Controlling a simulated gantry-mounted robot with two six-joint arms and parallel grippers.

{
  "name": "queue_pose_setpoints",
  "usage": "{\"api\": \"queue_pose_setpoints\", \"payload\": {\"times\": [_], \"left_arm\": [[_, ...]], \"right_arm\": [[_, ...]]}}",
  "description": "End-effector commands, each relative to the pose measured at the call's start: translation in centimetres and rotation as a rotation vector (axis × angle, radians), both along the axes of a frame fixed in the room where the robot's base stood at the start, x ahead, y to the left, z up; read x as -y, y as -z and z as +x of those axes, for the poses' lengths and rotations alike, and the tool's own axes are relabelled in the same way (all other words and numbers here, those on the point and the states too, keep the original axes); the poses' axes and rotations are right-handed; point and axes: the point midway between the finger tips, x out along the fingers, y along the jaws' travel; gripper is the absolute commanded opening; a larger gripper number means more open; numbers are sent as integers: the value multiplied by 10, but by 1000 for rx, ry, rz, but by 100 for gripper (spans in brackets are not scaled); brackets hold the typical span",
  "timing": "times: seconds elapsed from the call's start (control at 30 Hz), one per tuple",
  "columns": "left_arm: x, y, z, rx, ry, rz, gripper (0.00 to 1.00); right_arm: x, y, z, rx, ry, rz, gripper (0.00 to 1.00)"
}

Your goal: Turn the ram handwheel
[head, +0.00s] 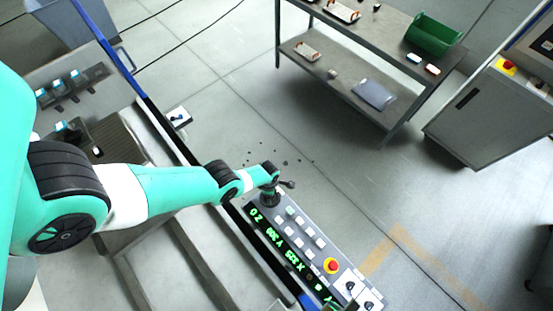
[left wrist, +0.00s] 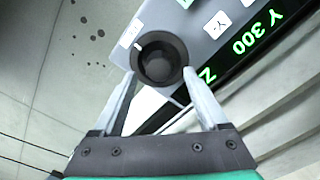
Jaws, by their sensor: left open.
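The ram handwheel looks like a round black knob (left wrist: 161,60) with a small white mark beside its rim, on the grey control panel (left wrist: 205,45). In the left wrist view it sits between the tips of my left gripper (left wrist: 159,74), one finger on each side. The fingers are open; I cannot tell whether either touches the knob. In the head view my left gripper (head: 271,194) is at the upper left end of the control panel (head: 318,243) and largely hides the knob. My right gripper is not in view.
The panel has green digits, several pale buttons and a red emergency stop (head: 331,265). A metal shelf (head: 340,60) with a green bin (head: 434,34) stands at the back. A grey cabinet (head: 490,115) is at the right. Open floor lies between panel and shelf.

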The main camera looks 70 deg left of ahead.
Motion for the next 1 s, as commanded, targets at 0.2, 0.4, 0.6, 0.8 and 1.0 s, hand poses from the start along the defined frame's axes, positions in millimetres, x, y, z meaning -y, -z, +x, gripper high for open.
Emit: {"api": "queue_pose_setpoints", "payload": {"times": [0.2, 0.4, 0.6, 0.8, 1.0], "left_arm": [[0, 32, 1, 1, 0, 1, 76], [-1, 32, 1, 2, 0, 1, 76], [0, 32, 1, 2, 0, 1, 65], [0, 32, 1, 1, 0, 1, 29], [0, 32, 1, 2, 0, 1, 0]], "right_arm": [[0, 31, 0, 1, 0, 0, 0], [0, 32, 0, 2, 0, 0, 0], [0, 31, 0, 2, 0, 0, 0], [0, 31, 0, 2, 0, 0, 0], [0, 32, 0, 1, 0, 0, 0]]}}
